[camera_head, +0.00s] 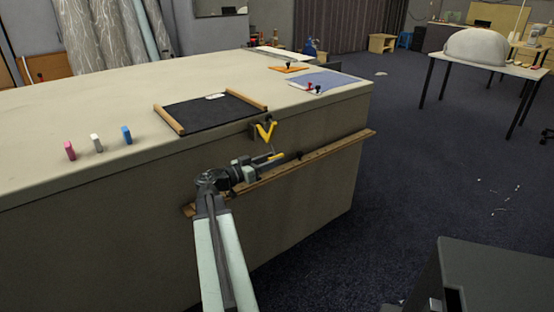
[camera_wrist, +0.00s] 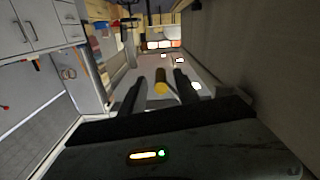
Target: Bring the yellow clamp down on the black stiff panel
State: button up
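The black stiff panel (camera_head: 210,113) lies flat on the table top, with a wooden bar along each of two opposite sides and a small white piece on its far part. The yellow clamp (camera_head: 266,132) is a V shape at the table's front edge, right of the panel's near corner and apart from it. My gripper (camera_head: 268,160) is in front of the table's side, just below the clamp. In the wrist view my gripper (camera_wrist: 161,90) has its fingers apart, with a yellow-ended piece (camera_wrist: 161,88) between them and gaps on both sides. Whether that piece belongs to the clamp is unclear.
A wooden rail (camera_head: 325,147) runs along the table's front side, close behind my gripper. Pink (camera_head: 69,150), white (camera_head: 97,143) and blue (camera_head: 127,135) blocks stand on the left. A blue-grey sheet (camera_head: 325,82) and an orange piece (camera_head: 289,68) lie farther right.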

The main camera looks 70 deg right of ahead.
jog(key=shift+x, duration=1.35)
grip_shut()
